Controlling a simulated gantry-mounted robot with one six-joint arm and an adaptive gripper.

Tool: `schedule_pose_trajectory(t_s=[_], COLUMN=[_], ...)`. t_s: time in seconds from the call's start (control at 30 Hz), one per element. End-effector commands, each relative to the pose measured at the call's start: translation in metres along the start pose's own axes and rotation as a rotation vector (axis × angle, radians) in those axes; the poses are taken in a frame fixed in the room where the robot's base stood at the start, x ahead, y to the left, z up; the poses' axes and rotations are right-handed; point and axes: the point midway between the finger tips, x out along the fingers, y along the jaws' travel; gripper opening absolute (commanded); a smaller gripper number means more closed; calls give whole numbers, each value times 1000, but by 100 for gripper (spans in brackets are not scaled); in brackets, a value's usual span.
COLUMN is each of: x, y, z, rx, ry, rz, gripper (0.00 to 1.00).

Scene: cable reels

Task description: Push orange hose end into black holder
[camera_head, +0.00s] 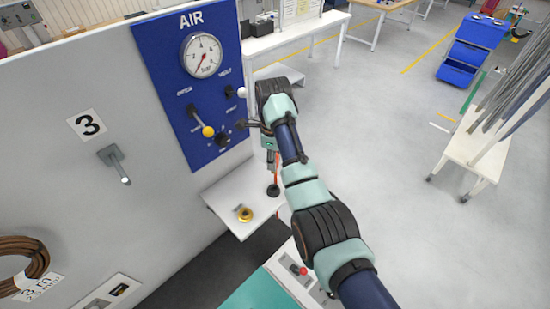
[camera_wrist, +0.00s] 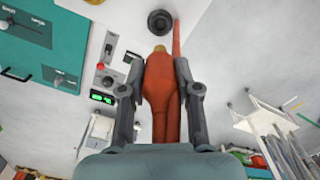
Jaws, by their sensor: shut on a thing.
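My gripper (camera_head: 271,158) is above a small white shelf beside the blue AIR panel. In the wrist view my gripper (camera_wrist: 160,75) is shut on the orange hose end (camera_wrist: 161,95), with a finger on each side. The hose end's brass tip (camera_wrist: 160,49) points toward the round black holder (camera_wrist: 160,22), with a small visible gap in the picture. A thin orange length (camera_wrist: 176,42) runs past the holder's right side. In the head view the orange hose (camera_head: 277,174) shows below my gripper, just above the black holder (camera_head: 273,191). The exact height between tip and holder is unclear.
The white shelf (camera_head: 223,196) also carries a yellow ring-shaped part (camera_head: 245,214) left of the holder. The AIR panel (camera_head: 172,75), with gauge and levers, stands close to my wrist. A control box with a red button (camera_head: 303,271) is in front.

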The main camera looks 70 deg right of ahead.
Motion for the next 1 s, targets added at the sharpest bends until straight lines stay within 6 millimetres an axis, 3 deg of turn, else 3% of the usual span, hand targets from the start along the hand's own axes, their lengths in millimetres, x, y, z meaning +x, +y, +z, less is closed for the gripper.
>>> schedule_pose_trajectory(t_s=[0.17, 0.7, 1.0], x=[9, 66, 75], y=[0, 0, 0], z=[0, 0, 0], rx=[1, 1, 1], ry=[1, 1, 0], rz=[1, 1, 0], gripper=[0, 0, 0])
